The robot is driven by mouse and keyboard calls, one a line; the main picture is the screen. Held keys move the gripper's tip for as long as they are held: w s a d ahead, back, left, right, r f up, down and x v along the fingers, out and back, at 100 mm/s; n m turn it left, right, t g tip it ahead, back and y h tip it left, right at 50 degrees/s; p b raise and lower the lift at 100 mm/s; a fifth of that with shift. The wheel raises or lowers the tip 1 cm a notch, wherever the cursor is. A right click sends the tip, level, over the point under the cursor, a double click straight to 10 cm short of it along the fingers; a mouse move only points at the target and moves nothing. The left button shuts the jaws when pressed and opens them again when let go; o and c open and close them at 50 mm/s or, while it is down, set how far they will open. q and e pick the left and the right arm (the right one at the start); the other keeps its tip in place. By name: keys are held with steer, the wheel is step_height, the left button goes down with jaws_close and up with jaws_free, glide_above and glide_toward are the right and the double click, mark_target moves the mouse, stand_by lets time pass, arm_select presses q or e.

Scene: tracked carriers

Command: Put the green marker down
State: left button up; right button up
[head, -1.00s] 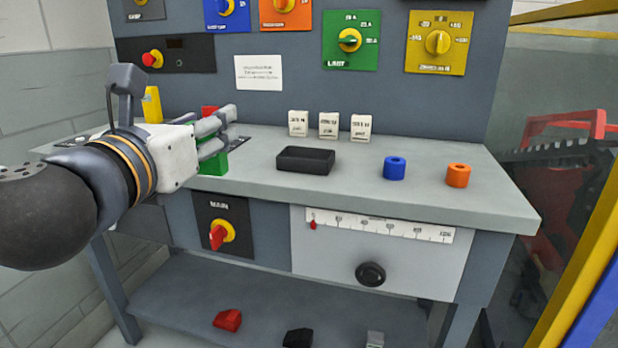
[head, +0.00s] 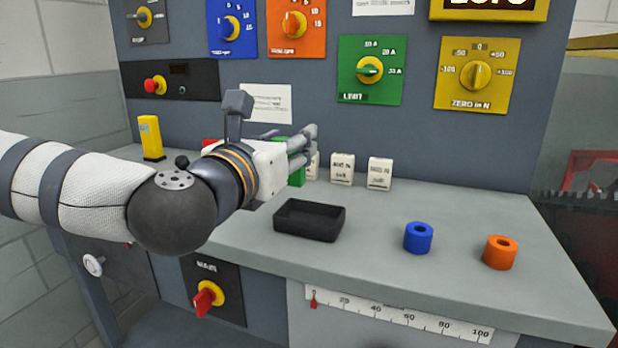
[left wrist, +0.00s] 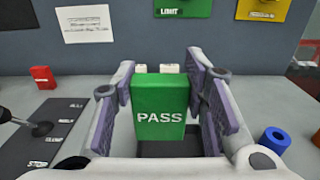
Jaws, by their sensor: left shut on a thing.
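The green marker is a green block (left wrist: 160,108) with the word PASS on its face, upright in the left wrist view. My left gripper (head: 303,148) is shut on it, with a finger on each side. In the head view only part of the green marker (head: 297,176) shows past the fingers. It is in front of the white blocks and behind the black tray in that picture. It looks raised above the bench, but its lower edge is partly hidden. My right gripper is in neither view.
A black tray (head: 309,233) stands on the bench (head: 365,262). White labelled blocks (head: 342,170) stand at the back. A blue ring (head: 418,240) and an orange ring (head: 500,256) sit to the right. A red block (left wrist: 43,77) and a yellow block (head: 150,138) are left.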

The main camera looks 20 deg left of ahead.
arm_select(q)
steer(key=shift+w+d+f+b, duration=0.35)
steer(key=shift+w+f, duration=0.35)
steer(key=shift+f, duration=0.85)
steer(key=shift+w+d+f+b, duration=0.3)
steer(key=shift+w+f, duration=0.4)
steer(key=shift+f, duration=0.85)
steer(key=shift+w+d+f+b, duration=0.2)
steer(key=shift+w+d+f, duration=0.35)
steer(key=shift+f, duration=1)
steer(key=o, duration=1.2)
steer(key=shift+w+a, duration=0.15)
steer(key=shift+c, duration=0.2)
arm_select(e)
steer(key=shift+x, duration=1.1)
